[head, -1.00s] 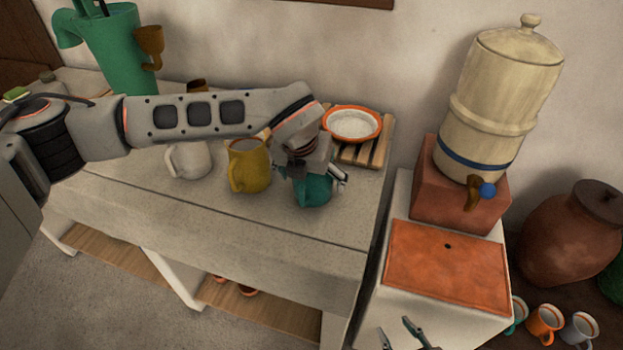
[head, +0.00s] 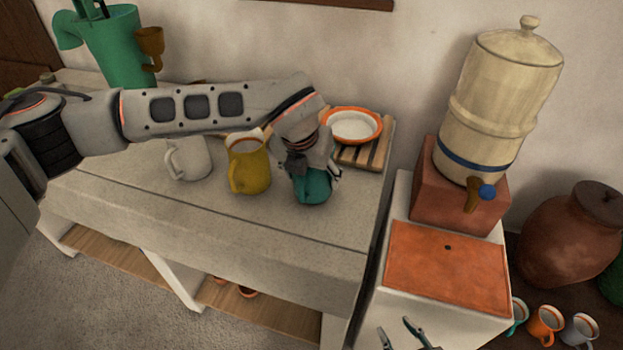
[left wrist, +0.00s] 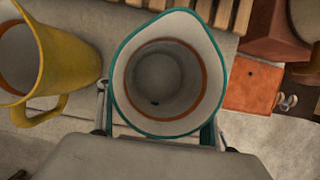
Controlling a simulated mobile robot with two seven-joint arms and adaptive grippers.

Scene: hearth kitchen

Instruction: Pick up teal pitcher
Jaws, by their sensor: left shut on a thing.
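The teal pitcher (head: 313,190) stands on the stone counter (head: 290,229), to the right of the yellow pitcher (head: 250,172). My left gripper (head: 316,176) has come down over it from above and is shut on it, hiding its upper part in the head view. In the left wrist view, the teal pitcher (left wrist: 168,75) shows its open, empty pale inside and teal rim, with a finger on either side. I cannot tell whether its base touches the counter. My right gripper (head: 404,336) shows only its fingertips at the bottom edge; they are apart, with nothing between them.
The yellow pitcher also stands close by in the left wrist view (left wrist: 58,60). A white pitcher (head: 189,160) is further left. An orange-rimmed bowl (head: 353,124) sits on a wooden slatted rack (head: 377,155) behind. A water dispenser (head: 498,100) stands to the right. The counter's front strip is clear.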

